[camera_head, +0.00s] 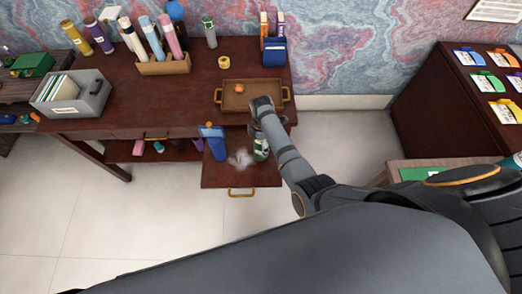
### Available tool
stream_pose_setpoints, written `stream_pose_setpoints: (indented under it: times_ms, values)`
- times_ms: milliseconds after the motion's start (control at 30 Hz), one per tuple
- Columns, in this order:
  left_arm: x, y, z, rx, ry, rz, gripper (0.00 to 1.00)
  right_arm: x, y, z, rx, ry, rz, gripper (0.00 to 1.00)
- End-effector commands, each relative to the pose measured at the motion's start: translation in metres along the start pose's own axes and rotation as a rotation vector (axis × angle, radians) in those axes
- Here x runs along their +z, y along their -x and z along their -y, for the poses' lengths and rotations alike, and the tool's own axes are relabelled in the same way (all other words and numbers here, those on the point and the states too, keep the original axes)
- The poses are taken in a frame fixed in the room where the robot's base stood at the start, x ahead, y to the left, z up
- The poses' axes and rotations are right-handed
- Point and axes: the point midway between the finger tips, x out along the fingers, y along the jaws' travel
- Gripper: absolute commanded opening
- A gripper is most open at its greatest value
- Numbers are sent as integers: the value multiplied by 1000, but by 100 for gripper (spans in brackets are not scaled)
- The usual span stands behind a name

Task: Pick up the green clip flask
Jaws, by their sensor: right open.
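A green flask (261,147) with pale markings stands at the open drawer below the desk's front edge. My right gripper (258,128) is at its top, pointing down, with its jaws open. The wrist and forearm hide much of the fingers, so I cannot tell whether they touch the flask. A grey-green bottle (210,35) stands at the back of the desk. My left gripper is not in view.
A blue bottle (216,146) and a white crumpled thing (240,158) are left of the flask, in the drawer (241,179). A brown tray (234,101) lies on the desk just behind.

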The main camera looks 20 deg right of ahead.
Motion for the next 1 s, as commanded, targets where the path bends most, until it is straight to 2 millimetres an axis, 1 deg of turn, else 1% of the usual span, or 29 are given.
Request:
stream_pose_setpoints:
  times_ms: [167,267,633,667,867,1000]
  values:
    - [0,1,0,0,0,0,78,0,2,0,1,0,0,83]
    - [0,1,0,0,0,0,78,0,2,0,1,0,0,71]
    - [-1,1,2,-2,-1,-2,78,0,1,0,0,0,0,20]
    - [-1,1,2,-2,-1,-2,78,0,2,0,1,0,0,19]
    - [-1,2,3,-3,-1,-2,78,0,2,0,1,0,-1,18]
    - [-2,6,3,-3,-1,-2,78,0,6,-1,1,-1,-1,18]
